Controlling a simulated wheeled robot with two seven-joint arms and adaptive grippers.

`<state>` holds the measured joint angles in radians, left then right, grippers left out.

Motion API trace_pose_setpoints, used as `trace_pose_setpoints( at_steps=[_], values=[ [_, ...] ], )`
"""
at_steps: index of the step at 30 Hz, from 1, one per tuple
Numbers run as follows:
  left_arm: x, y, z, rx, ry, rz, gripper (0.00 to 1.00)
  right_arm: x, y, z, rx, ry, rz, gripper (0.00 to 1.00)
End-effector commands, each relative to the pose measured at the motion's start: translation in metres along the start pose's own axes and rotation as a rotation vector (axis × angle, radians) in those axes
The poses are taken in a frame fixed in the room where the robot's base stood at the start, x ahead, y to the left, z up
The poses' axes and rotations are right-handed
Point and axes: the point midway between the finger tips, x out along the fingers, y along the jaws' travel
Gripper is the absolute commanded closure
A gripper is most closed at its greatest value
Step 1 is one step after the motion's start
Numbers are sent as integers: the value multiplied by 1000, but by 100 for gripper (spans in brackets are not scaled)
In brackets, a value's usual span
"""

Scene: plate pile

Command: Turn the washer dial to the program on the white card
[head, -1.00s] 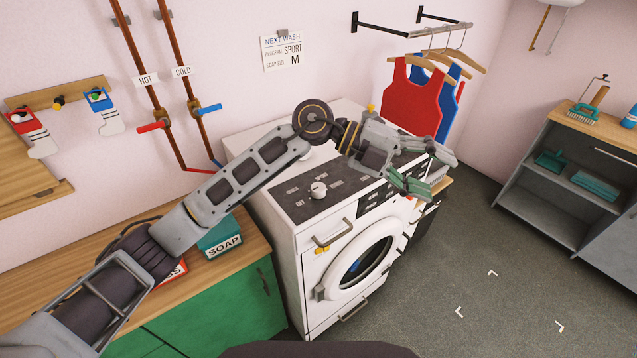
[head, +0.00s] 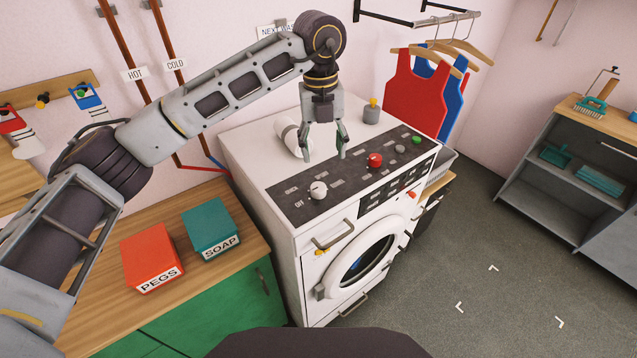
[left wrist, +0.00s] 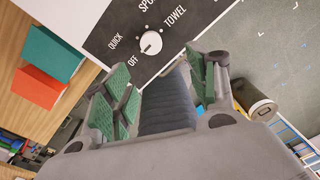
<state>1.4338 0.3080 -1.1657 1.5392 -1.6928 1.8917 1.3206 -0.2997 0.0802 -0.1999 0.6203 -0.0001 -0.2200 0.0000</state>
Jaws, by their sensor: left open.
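The washer dial (head: 318,190) is a white knob on the dark panel at the left of the washer top. In the left wrist view the dial (left wrist: 151,42) is ringed by QUICK, OFF, TOWEL and a cut-off "SPO" label; its dark mark seems to face OFF. My left gripper (head: 324,155) points down, open and empty, behind the dial and apart from it. Its green-padded fingers (left wrist: 165,88) show in the left wrist view. The white card (head: 272,31) on the wall is mostly hidden by my left arm; only "NEXT WA" shows. My right gripper is out of view.
The washer (head: 252,165) also carries a white cylinder (head: 291,136), a grey yellow-topped bottle (head: 371,112), a red button (head: 375,160) and a green button (head: 415,140). PEGS (head: 152,257) and SOAP (head: 211,229) boxes stand on the left counter. The floor at right is clear.

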Motion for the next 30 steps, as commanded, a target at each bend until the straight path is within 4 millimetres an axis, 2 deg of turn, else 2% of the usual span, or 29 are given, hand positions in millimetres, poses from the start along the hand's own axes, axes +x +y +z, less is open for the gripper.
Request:
trace_pose_setpoints(
  at_steps=[4,17,23,30],
  values=[
    [-5,9,5,-24,-19,41,42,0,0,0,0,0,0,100],
    [-3,9,5,-24,-18,41,42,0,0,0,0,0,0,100],
    [8,10,6,-25,-17,42,42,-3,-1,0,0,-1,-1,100],
    [34,11,6,-24,-17,42,42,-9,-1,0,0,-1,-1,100]
  ],
)
